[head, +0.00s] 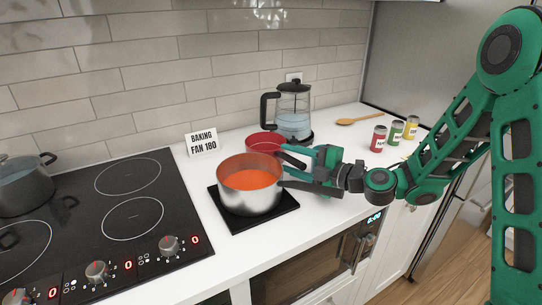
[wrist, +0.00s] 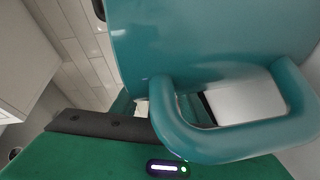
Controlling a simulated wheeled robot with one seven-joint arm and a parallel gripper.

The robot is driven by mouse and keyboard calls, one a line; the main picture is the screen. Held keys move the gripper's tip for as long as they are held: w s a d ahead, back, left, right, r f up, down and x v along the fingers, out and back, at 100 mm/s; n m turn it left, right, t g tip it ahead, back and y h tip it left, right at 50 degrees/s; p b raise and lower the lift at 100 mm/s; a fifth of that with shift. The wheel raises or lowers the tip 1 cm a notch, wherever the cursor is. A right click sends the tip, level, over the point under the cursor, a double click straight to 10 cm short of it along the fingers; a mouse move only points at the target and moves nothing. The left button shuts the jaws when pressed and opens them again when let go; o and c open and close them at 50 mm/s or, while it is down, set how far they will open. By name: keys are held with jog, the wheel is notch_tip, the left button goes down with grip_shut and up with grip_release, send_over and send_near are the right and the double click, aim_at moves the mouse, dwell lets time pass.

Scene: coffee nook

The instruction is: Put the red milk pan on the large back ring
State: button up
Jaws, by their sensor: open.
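The red milk pan (head: 264,141) stands on the white counter, partly hidden behind a steel pot (head: 250,198) of orange liquid. Its handle cannot be made out. The large back ring (head: 128,176) is on the black hob, left of the pan, and is bare. My gripper (head: 284,165) is open at the right of the pan and the steel pot. One finger is beside the red pan and the other beside the steel pot; contact cannot be told. In the wrist view, large teal shapes close to the lens fill much of the picture, and no pan can be made out.
The steel pot stands on a black mat (head: 226,220). A glass kettle (head: 292,112) is behind the red pan. A sign (head: 202,141) stands between hob and kettle. A lidded grey pot (head: 24,190) is at the hob's left. Several cans (head: 378,138) and a wooden spoon (head: 352,121) are at right.

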jog(key=shift+w+a, duration=0.35)
jog(key=shift+a, duration=0.2)
grip_shut()
